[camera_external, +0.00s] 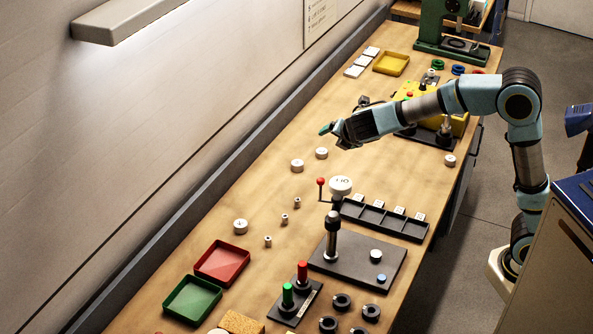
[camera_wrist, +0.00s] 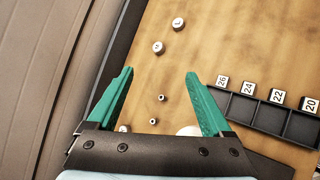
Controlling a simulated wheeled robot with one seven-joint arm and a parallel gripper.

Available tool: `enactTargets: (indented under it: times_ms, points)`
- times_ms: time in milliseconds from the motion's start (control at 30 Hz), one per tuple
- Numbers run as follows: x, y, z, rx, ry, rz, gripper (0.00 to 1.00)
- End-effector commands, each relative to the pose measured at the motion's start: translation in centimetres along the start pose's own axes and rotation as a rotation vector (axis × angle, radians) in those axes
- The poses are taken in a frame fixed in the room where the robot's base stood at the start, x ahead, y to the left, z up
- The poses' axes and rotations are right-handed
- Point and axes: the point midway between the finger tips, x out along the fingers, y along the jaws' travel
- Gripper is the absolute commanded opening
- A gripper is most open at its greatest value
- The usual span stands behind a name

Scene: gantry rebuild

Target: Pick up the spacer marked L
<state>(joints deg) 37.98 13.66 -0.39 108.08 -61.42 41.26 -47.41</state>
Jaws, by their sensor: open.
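White round spacers stand on the wooden bench. Two sit close together below my gripper: one spacer (camera_external: 321,153) and a second spacer (camera_external: 297,165). In the wrist view they appear as the upper spacer (camera_wrist: 178,23) and the lower spacer (camera_wrist: 158,47), both beyond my fingertips. Each has a dark mark on top, too small to read surely, so I cannot tell which is L. Another white spacer (camera_external: 240,226) stands nearer the red tray. My gripper (camera_external: 325,129) is open, empty and above the bench; its green fingers (camera_wrist: 160,73) are spread apart in the wrist view.
A black slotted rack (camera_external: 385,219) with numbered white tags stands right of the small metal bushes (camera_external: 284,218). A red tray (camera_external: 222,262) and green tray (camera_external: 192,299) lie lower left. The wall runs along the left.

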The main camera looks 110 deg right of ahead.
Motion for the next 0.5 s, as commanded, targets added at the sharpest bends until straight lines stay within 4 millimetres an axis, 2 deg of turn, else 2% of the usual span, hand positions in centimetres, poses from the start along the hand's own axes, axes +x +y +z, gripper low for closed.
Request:
enactTargets:
  times_ms: [33, 100, 433, 467, 500]
  points:
    - [2.5, 0.4, 1.5, -0.07, -0.047, 0.011, 0.84]
    - [4.7, 1.2, 3.8, -0.171, -0.107, 0.026, 0.84]
    - [13.1, 2.8, 12.5, -0.576, -0.331, 0.021, 0.84]
    - [13.8, 2.8, 13.2, -0.61, -0.348, 0.016, 0.84]
    - [14.4, 2.6, 13.0, -0.635, -0.354, 0.015, 0.84]
